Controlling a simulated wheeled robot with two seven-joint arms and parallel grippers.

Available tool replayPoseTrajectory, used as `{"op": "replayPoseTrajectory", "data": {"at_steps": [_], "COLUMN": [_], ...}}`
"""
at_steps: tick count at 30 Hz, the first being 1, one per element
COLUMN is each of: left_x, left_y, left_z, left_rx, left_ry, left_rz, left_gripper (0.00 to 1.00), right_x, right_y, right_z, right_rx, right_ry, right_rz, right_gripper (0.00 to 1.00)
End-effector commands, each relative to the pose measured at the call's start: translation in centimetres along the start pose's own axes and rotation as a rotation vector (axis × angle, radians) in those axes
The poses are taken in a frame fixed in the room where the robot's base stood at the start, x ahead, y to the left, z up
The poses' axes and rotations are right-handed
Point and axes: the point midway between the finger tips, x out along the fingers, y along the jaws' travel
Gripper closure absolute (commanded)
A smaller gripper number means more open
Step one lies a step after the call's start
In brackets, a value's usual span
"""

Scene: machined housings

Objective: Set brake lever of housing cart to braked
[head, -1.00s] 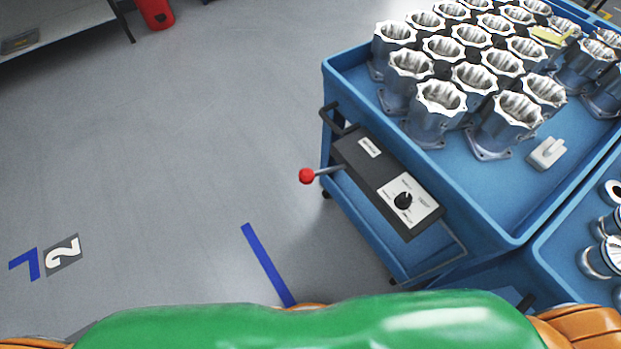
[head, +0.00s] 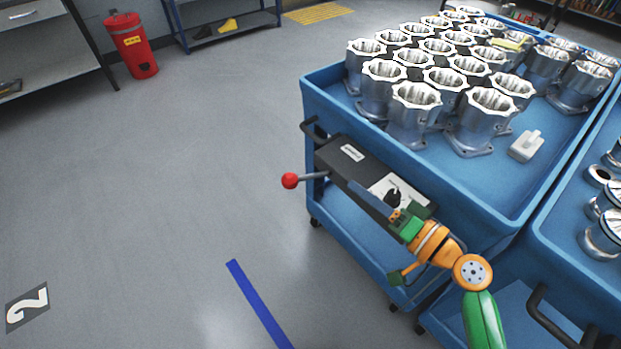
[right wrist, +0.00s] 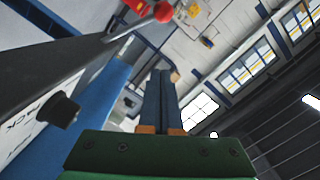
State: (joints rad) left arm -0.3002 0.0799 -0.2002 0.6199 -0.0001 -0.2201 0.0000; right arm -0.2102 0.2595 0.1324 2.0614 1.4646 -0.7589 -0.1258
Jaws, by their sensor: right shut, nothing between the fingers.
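The housing cart (head: 325,100) is blue and stands at the right of the head view. A dark control box (head: 340,160) is on its near end. The brake lever (head: 316,175) is a grey rod with a red ball (head: 290,181), sticking out left from the box. The red ball also shows at the top of the right wrist view (right wrist: 163,12). My right gripper (head: 353,184) is shut and empty, its blue fingers in front of the box, to the right of the ball and apart from it. The fingers also show in the wrist view (right wrist: 160,75). My left gripper is out of view.
A black dial knob (head: 393,198) on a white label is close behind my right gripper; it also shows in the wrist view (right wrist: 58,109). Several metal housings (head: 415,110) stand on the cart. A second blue cart adjoins at right. The floor at left is clear.

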Motion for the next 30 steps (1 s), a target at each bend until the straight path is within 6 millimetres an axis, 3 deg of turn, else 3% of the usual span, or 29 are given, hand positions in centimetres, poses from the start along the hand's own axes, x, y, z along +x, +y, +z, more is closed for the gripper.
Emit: {"op": "replayPoseTrajectory", "data": {"at_steps": [7, 19, 24, 30], "left_x": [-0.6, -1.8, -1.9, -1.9], "left_y": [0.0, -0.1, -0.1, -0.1], "left_z": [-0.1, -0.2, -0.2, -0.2], "left_rx": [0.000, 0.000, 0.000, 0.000], "left_ry": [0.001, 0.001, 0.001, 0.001], "left_rz": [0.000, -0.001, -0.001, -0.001], "left_gripper": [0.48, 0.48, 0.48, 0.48], "right_x": [1.4, 10.0, 10.7, 11.0], "right_y": [-0.1, -0.1, 0.1, 0.2], "right_z": [-0.2, -0.1, 2.7, 3.9], "right_rx": [0.004, 0.002, 0.005, 0.002], "right_ry": [0.003, 0.000, -0.003, 0.000], "right_rz": [0.001, 0.000, 0.004, 0.004], "right_gripper": [1.00, 1.00, 1.00, 1.00]}}
